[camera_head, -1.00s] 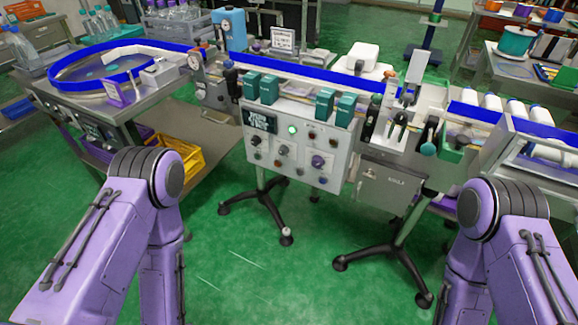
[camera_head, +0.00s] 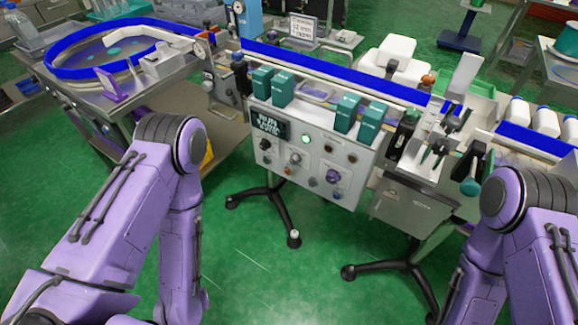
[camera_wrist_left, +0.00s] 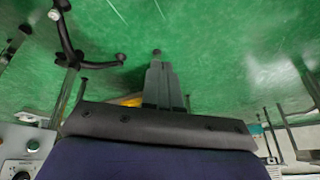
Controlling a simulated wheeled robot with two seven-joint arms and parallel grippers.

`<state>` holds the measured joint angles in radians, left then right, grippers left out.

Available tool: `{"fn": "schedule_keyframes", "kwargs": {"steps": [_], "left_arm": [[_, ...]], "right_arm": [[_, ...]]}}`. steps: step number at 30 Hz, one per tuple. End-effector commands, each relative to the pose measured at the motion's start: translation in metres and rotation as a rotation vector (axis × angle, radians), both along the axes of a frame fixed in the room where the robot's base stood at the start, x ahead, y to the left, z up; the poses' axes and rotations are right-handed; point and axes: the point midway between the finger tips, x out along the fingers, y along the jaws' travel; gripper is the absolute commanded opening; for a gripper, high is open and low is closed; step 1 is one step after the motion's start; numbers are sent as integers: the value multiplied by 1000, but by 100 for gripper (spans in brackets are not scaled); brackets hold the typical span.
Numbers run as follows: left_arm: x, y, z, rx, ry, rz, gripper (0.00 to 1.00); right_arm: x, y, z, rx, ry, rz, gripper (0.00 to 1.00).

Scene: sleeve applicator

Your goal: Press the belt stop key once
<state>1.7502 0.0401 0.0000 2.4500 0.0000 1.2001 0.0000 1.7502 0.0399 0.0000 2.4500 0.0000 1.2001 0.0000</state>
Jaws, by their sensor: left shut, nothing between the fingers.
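The white control panel (camera_head: 318,165) hangs under the belt at mid-picture in the head view. It carries a dark display (camera_head: 268,125), a lit green button (camera_head: 306,139), a purple knob (camera_head: 333,176) and several small dark controls. Which is the belt stop key I cannot tell; labels are too small. My left gripper (camera_wrist_left: 158,67) shows in the left wrist view, its fingers together and empty over green floor, apart from the panel. A panel corner with a knob (camera_wrist_left: 20,172) and a green button (camera_wrist_left: 33,145) shows there at lower left. My right gripper is hidden in both views.
Teal boxes (camera_head: 282,86) stand above the panel before the blue-edged belt (camera_head: 330,72). A round blue-rimmed table (camera_head: 62,73) is at left. A black-legged stand (camera_head: 271,212) reaches the floor below. Green floor (camera_head: 250,265) lies open in front.

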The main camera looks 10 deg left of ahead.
Motion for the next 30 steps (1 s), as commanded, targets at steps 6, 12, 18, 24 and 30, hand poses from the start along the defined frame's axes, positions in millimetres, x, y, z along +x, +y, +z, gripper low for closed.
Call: {"fn": "schedule_keyframes", "kwargs": {"steps": [6, 12, 18, 24, 30], "left_arm": [[8, -2, -7, -1, -25, 2, 0], [101, -30, -44, -18, -313, 36, 0], [232, -76, -38, -62, -800, 142, 0], [299, -112, 17, -129, -1199, 292, 0], [310, -122, 50, -156, -1318, 353, 0]], "right_arm": [[0, 0, -8, 1, 1, 0, 0], [0, 0, -76, 0, 0, 0, 0], [-1, 0, -174, 1, 1, 0, 0], [-1, 0, -245, 1, 1, 0, 0], [-1, 0, -255, 0, 0, 0, 0]]}}
